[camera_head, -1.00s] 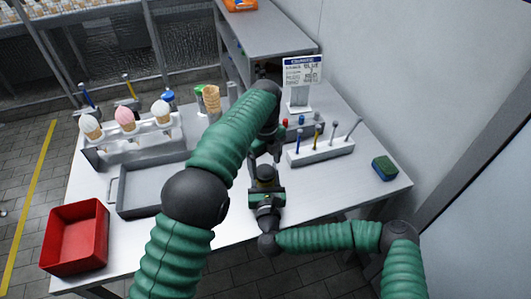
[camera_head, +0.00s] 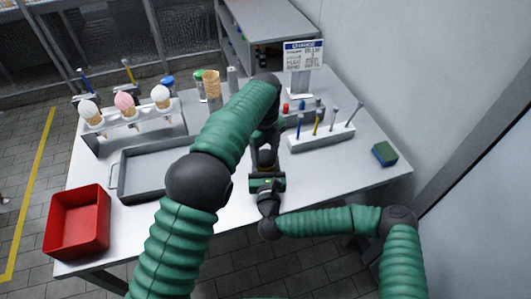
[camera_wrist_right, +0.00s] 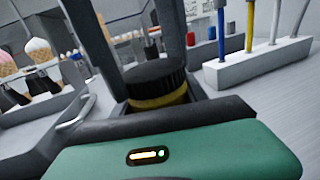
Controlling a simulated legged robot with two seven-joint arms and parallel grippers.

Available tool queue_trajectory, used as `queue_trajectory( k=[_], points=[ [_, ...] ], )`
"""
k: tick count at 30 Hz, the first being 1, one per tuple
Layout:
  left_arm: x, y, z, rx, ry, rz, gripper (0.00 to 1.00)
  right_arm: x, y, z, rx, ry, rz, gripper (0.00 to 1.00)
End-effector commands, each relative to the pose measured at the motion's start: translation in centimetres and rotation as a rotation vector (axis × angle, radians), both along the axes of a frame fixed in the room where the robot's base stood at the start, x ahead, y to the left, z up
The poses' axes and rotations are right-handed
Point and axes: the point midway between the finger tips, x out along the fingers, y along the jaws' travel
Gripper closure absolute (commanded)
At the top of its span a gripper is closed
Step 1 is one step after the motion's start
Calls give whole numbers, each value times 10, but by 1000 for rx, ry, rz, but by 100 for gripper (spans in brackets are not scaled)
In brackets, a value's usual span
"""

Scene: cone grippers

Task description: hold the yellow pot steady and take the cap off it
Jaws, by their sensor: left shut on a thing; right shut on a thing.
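The yellow pot (camera_wrist_right: 160,101) shows in the right wrist view as a yellow band directly under its ribbed black cap (camera_wrist_right: 153,76). The cap sits on the pot. My right gripper (camera_head: 266,168) points away from me near the table's front edge and is shut on the pot. My left gripper (camera_head: 264,140) reaches down just behind it and is shut on the cap. In the right wrist view, dark upright bars stand beside the cap. In the head view the grippers hide most of the pot.
A rack of colored tools (camera_head: 322,139) stands right of the grippers. A grey tray (camera_head: 118,190), a red bin (camera_head: 78,222) and an ice cream cone stand (camera_head: 135,123) are at the left. A blue-green sponge (camera_head: 385,153) lies at the right. The table's right front is clear.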

Motion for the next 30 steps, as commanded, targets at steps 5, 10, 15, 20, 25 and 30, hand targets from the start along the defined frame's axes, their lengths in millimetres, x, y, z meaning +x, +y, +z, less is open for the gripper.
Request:
queue_trajectory(
  k=[5, 10, 15, 20, 25, 30],
  points=[
    [1, -1, 1, -4, -6, 167, 93, -1, 2, -2, 0, 4, 5, 100],
    [1, -1, 1, -5, -8, 663, 93, -1, 2, -2, 0, 4, 5, 100],
    [1, -1, 2, -5, -9, 1228, 93, -2, 2, -2, 0, 4, 6, 100],
    [2, -1, 2, -6, -9, 1765, 93, -2, 2, -2, 0, 5, 7, 100],
    [2, -2, 3, -6, -9, 2339, 93, -2, 3, -2, 0, 5, 7, 100],
    [2, -2, 3, -7, -8, 2916, 93, -2, 3, -2, 0, 5, 8, 100]
  ],
)
